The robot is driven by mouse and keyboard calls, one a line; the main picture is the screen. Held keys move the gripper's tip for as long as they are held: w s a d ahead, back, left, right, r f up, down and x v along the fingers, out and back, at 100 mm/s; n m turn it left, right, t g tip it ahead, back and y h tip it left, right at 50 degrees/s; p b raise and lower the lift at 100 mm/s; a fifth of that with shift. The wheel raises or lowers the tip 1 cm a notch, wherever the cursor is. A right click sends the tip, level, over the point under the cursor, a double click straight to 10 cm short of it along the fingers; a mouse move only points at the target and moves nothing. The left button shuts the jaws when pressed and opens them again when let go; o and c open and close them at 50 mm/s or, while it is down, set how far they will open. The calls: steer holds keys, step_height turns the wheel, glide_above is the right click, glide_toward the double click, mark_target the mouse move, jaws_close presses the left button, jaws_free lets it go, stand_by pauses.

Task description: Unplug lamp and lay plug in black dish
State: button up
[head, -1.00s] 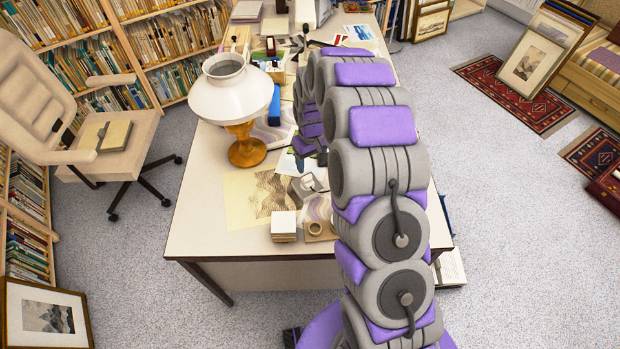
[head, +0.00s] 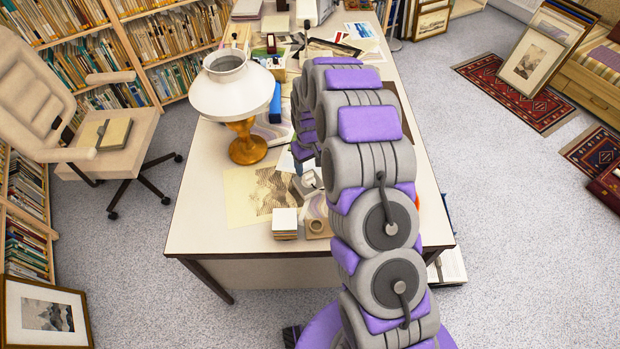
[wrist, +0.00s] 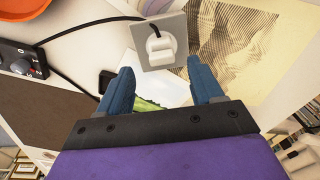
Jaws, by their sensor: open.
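A white plug (wrist: 160,46) with a black cord sits in a square grey socket box (wrist: 178,28) in the wrist view. The box also shows in the head view (head: 308,183) near the desk's front. My gripper (wrist: 160,70) is open, its blue fingers pointing at the box, with the plug just beyond and between the fingertips. Nothing is held. The lamp (head: 232,92), with a white shade and an orange base, stands on the desk's left side. I cannot make out a black dish in either view. My arm hides part of the desk in the head view.
A black device with a knob (wrist: 22,62) and an orange round thing (wrist: 24,8) lie left in the wrist view. A print (wrist: 232,40) lies right of the box. A stack of square cards (head: 285,222) stands at the desk's front (head: 215,238).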

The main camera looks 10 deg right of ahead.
mark_target(308, 173)
step_height(308, 173, down, 5)
steer(key=shift+a+f, duration=0.15)
steer(key=shift+f, duration=0.05)
steer(key=shift+d+f, duration=0.25)
steer(key=shift+f, duration=0.2)
steer(key=shift+a, duration=0.45)
steer(key=shift+d, duration=0.15)
steer(key=shift+d, duration=0.4)
steer(key=shift+a+p, duration=0.25)
steer(key=shift+p, duration=0.05)
